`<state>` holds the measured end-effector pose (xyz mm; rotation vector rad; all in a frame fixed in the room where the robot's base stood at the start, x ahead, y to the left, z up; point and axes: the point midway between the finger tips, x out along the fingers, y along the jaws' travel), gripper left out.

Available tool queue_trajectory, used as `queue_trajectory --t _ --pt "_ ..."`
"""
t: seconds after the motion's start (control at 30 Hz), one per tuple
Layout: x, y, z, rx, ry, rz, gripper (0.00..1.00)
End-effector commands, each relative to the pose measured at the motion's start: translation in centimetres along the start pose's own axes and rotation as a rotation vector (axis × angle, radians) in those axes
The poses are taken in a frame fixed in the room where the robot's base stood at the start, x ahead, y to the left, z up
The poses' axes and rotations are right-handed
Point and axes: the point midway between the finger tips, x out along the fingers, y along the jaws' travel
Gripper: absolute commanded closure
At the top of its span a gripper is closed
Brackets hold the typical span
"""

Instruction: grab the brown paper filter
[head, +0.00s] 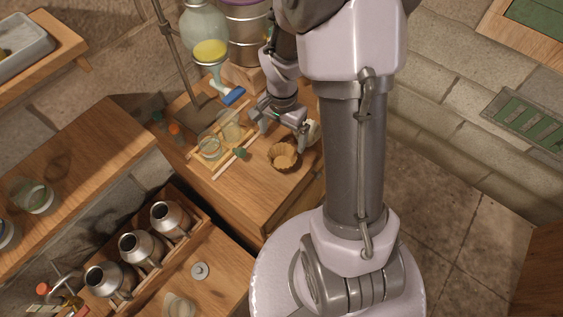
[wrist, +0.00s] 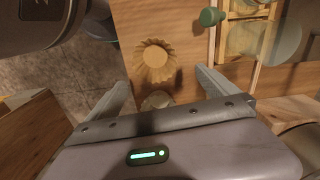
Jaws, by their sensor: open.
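The brown paper filter (head: 284,155), a fluted cup with its mouth up, stands on the wooden bench near its front right edge. It also shows in the wrist view (wrist: 155,63), just beyond my fingertips. My gripper (head: 281,128) is open above the bench, behind the filter in the head view. In the wrist view my two fingers (wrist: 166,86) are spread apart, and the filter is not between them. A pale round thing (wrist: 157,101) shows between the fingers, partly hidden by my gripper.
Left of the filter, glass jars (head: 209,148) stand in a wooden frame (head: 224,165) with a green stopper (head: 240,153) nearby. A blue-ended tool (head: 234,96) and a funnel with yellow contents (head: 210,52) are behind. Metal jugs (head: 135,247) stand lower left. The bench front is clear.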

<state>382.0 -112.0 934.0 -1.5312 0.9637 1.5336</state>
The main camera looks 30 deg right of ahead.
Motion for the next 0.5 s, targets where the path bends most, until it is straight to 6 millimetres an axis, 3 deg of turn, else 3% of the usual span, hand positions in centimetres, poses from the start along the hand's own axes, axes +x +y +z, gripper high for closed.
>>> queue_trajectory --t 0.33,0.5 --pt "5.9 0.8 1.1 0.001 -0.001 0.001 0.02" --pt "6.9 0.7 1.1 0.001 0.0 -0.001 0.02"
